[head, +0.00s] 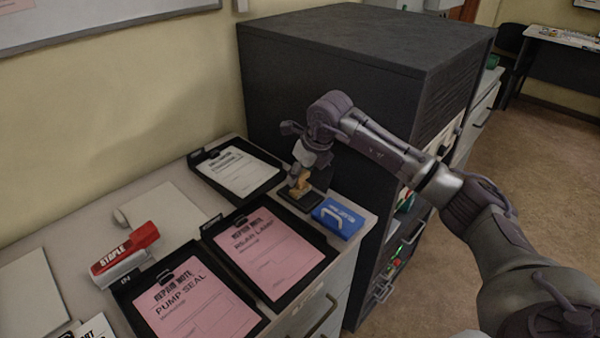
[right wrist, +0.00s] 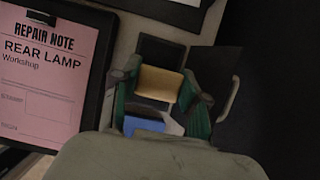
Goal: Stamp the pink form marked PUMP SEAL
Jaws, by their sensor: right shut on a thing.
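The pink PUMP SEAL form (head: 190,305) lies in a black tray (head: 128,312) at the front of the counter, its stamp box not readable here. My right gripper (head: 300,186) is shut on the stamp (head: 303,179), a tan wooden piece, at the dark ink pad (head: 306,200). In the right wrist view the stamp (right wrist: 158,83) sits between the two fingers (right wrist: 160,95), over the pad (right wrist: 160,50). Whether the stamp touches the pad I cannot tell. My left gripper is not in view.
The pink REAR LAMP form (head: 268,250) lies in another tray, between the PUMP SEAL form and the pad. A blue box (head: 338,218) is beside the pad. A tall black cabinet (head: 330,85) stands behind.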

